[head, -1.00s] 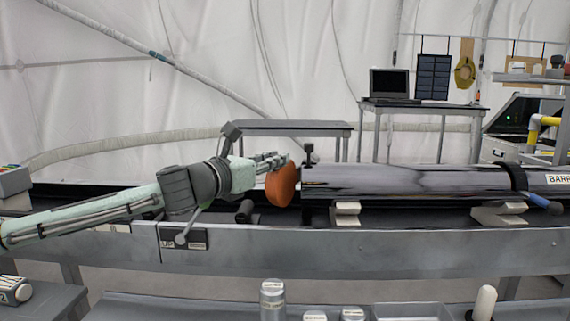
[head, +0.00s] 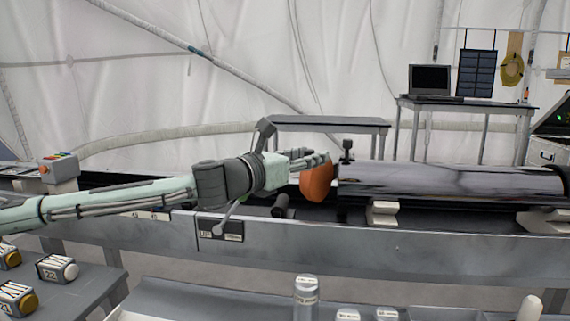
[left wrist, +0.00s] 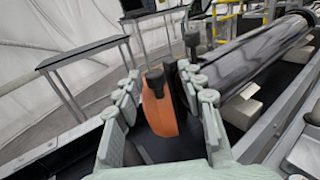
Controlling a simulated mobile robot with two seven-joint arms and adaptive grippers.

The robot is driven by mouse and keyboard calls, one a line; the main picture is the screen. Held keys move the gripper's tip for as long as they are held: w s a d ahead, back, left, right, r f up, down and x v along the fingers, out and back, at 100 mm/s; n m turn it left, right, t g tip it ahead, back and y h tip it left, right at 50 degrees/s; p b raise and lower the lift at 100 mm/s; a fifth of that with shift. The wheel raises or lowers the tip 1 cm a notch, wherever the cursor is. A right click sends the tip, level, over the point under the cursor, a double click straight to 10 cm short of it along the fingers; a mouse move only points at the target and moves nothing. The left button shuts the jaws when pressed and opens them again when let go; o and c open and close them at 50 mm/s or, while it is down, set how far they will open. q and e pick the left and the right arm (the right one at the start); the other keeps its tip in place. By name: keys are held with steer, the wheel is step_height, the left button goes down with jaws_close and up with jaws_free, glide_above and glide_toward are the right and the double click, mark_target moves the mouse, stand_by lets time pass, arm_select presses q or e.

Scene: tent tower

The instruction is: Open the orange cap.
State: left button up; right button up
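The orange cap (head: 316,182) stands at the left end of the long dark glossy tube (head: 450,179), tilted relative to the tube's end. In the left wrist view the cap (left wrist: 163,115) shows as an orange disc with a dark knob on it. My left gripper (head: 322,160) is at the cap's upper left side in the head view. In the left wrist view its fingers (left wrist: 165,85) are spread, with the cap between them. A gap shows on the left finger's side; contact on the right side is unclear. My right gripper is not in view.
The tube lies on pale supports (head: 384,213) above a grey metal bench rail (head: 330,238). A dark upright post (head: 347,150) stands near the tube's end. A grey table (head: 325,124) is behind. Labelled canisters (head: 307,297) stand in front.

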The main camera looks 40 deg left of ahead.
arm_select(q)
steer(key=s, duration=1.1)
steer(key=shift+a, duration=0.4)
steer(key=shift+c, duration=0.2)
